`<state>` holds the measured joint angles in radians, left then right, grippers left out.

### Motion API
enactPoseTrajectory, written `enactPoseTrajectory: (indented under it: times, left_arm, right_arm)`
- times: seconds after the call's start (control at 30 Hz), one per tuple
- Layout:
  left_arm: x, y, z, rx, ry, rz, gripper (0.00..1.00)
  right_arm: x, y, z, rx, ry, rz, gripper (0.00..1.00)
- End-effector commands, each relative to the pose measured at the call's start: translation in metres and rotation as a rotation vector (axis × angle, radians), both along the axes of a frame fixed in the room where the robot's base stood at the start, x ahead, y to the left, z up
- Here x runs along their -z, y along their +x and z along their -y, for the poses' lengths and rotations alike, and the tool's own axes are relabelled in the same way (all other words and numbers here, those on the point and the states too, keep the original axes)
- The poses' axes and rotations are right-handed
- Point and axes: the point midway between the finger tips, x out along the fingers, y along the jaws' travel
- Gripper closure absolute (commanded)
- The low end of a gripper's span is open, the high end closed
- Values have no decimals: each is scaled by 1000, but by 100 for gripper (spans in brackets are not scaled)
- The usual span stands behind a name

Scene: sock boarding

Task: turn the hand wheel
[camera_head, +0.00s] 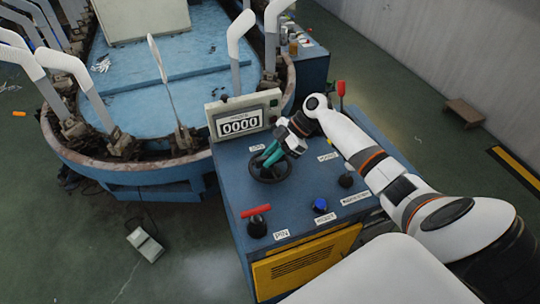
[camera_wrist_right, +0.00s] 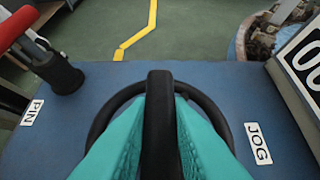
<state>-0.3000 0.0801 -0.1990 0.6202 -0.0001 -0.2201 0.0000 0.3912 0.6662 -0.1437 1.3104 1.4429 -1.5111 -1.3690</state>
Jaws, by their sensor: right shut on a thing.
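The black hand wheel (camera_head: 256,175) lies on the blue top of the control console, near the JOG label and in front of the counter display. My right gripper (camera_head: 268,158) reaches down to it with teal fingers. In the right wrist view the fingers (camera_wrist_right: 160,130) are shut on a black upright part of the wheel, and the wheel's rim (camera_wrist_right: 97,128) shows around them. The lower part of the grip is hidden by the fingers. My left gripper is not in view.
A red-handled PIN lever (camera_head: 257,220), a blue button (camera_head: 320,206) and a black knob (camera_head: 346,181) stand on the console (camera_head: 230,190). The counter display (camera_head: 240,122) reads 0000. A red lever (camera_head: 341,90) rises behind my right arm. The boarding machine (camera_head: 130,165) stands at left.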

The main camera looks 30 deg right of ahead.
Motion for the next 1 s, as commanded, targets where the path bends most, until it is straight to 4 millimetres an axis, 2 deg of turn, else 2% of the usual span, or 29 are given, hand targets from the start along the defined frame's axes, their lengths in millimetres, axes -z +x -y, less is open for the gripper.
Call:
enactPoseTrajectory:
  times: [0.37, 0.67, 1.0]
  left_arm:
    - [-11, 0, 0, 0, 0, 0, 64]
    - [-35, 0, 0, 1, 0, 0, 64]
    - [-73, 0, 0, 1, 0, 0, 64]
  right_arm:
    - [-3, -1, 0, 95, 0, -1, 100]
    - [-5, -1, -1, 336, 1, -1, 100]
    - [-7, -1, -1, 655, 1, 1, 100]
